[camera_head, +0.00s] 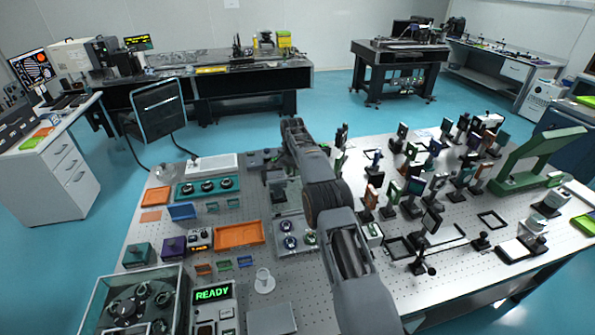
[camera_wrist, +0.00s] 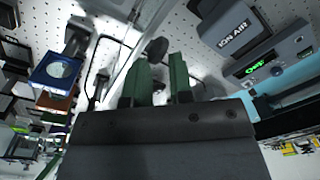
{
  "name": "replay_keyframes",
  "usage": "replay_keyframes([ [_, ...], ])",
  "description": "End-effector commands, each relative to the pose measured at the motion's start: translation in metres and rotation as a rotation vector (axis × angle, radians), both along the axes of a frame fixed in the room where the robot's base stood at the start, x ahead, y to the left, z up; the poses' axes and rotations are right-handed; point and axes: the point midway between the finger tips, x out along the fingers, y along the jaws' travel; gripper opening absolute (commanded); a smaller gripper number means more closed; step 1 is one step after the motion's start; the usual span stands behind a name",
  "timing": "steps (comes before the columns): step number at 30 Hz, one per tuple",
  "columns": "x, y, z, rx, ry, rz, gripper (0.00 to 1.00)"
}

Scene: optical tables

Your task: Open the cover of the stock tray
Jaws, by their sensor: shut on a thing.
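The stock tray (camera_head: 284,251) is a shallow grey tray on the perforated table, left of my arm, with small round optics in it. My arm hides part of it. Its cover seems to be a clear panel (camera_wrist: 135,58), whose edge runs diagonally past my fingers in the wrist view; how far it stands open I cannot tell. My gripper (camera_wrist: 161,78) has green fingers closed on a part of the cover, with a dark rounded piece (camera_wrist: 157,48) at their tips. In the head view, my gripper (camera_head: 287,160) is mostly hidden behind my arm, at the tray's far side.
An orange tray (camera_head: 238,234) lies left of the stock tray. Several optic mounts (camera_head: 413,187) stand close together to the right of my arm. A white cup (camera_head: 263,279) stands in front. A grey device with a green display (camera_wrist: 262,65) shows in the wrist view.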

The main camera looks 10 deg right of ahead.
Motion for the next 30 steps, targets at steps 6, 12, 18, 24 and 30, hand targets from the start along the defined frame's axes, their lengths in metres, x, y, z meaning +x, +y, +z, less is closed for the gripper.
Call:
replay_keyframes([
  [6, -0.006, 0.009, -0.029, 0.009, 0.046, 0.012, 0.33],
  [12, -0.008, 0.006, -0.028, 0.009, 0.045, 0.008, 0.52],
  [18, -0.009, 0.002, -0.025, 0.008, 0.042, 0.001, 0.54],
  [24, -0.010, 0.000, -0.024, 0.008, 0.040, -0.003, 0.54],
  [30, -0.011, -0.002, -0.012, 0.007, 0.033, -0.005, 0.54],
])
